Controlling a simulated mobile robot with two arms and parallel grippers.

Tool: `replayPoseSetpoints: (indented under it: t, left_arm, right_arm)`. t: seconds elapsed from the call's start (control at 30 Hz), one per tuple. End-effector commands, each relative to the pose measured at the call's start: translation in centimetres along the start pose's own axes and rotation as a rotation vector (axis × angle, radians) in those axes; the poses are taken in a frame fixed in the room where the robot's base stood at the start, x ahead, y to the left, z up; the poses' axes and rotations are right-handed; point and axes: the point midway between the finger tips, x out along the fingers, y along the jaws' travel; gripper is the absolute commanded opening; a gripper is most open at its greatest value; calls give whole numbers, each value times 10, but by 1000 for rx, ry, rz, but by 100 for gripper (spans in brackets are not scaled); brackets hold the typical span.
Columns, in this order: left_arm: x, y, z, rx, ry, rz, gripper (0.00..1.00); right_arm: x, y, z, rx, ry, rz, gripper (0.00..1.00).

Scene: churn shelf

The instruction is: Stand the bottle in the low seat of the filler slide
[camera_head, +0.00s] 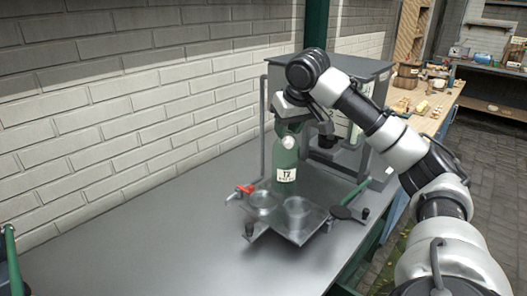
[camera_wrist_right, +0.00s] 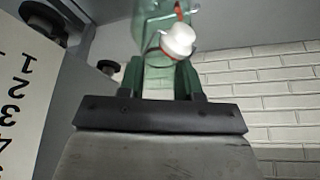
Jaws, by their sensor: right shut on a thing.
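A green swing-top bottle (camera_head: 284,169) with a white label hangs upright in the head view. My right gripper (camera_head: 290,121) is shut on it at its upper part. The wrist view shows my right gripper (camera_wrist_right: 165,85) around the green bottle (camera_wrist_right: 150,25), with its white stopper and red seal. The filler slide (camera_head: 299,226) is a metal plate with two round seats, directly below and in front of the bottle. I cannot tell whether the bottle's base touches the slide.
The grey filler machine (camera_head: 345,77) stands right behind the bottle. A brick wall (camera_head: 120,110) runs along the left. The bench top (camera_head: 150,230) is clear at front left.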

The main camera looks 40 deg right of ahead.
Motion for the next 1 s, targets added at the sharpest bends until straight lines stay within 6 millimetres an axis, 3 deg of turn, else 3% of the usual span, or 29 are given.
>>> replayPoseSetpoints:
  t: [0.2,0.4,0.7,1.0]
  left_arm:
    - [-14,0,-2,0,0,0,36]
    - [-18,0,-2,0,0,0,36]
    - [-24,0,-3,0,1,0,36]
    - [-24,0,-3,0,1,0,36]
  right_arm:
    - [36,-26,-25,-1,0,-3,0]
    - [54,-36,-34,0,2,-1,0]
    - [88,-36,-21,0,0,1,0]
    - [93,-37,-19,0,2,-1,0]
